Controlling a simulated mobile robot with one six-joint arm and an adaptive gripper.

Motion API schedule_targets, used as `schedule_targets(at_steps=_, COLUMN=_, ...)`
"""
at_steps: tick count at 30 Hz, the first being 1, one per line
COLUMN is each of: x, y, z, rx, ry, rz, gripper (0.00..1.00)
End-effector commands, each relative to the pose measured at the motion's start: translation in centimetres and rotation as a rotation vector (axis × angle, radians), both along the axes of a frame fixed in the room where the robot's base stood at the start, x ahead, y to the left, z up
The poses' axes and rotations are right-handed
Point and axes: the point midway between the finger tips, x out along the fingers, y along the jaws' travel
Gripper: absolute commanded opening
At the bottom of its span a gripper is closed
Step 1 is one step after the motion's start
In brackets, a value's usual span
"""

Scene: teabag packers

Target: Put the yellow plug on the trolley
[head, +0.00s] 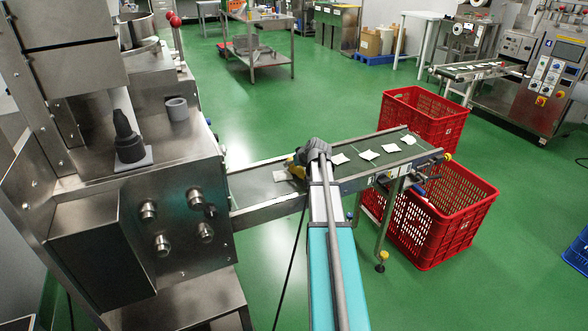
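My gripper (299,161) is over the conveyor belt, at the far end of my arm. Its dark grey body and my arm hide most of the fingers, so I cannot see whether it is open or shut. A small yellow thing (292,160), possibly the yellow plug, shows at the gripper's left side. I cannot tell whether it is held or lies on the belt. A steel table with a lower shelf (270,58), probably the trolley, stands on the green floor at the back, well beyond the gripper.
The conveyor (262,213) carries several white teabags and joins a steel machine (100,225) on the left. Two red crates (410,108) (462,222) stand by its right end. A black cable hangs beside my arm. Green floor is open between conveyor and back table.

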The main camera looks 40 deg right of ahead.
Motion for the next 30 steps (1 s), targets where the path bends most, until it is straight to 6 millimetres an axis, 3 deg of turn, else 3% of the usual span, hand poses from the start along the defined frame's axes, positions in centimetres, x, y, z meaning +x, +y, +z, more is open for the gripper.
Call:
schedule_targets(at_steps=1, x=0.0, y=0.0, z=0.0, rx=0.0, ry=0.002, rz=0.001, gripper=0.29)
schedule_targets(at_steps=6, x=-0.1, y=0.0, z=0.0, rx=0.0, ry=0.002, rz=0.001, gripper=0.02)
schedule_targets(at_steps=20, x=-0.1, y=0.0, z=0.1, rx=0.0, ry=0.002, rz=0.001, gripper=0.0)
schedule_targets(at_steps=30, x=-0.1, y=0.0, z=1.8, rx=0.0, ry=0.001, rz=0.0, gripper=0.0)
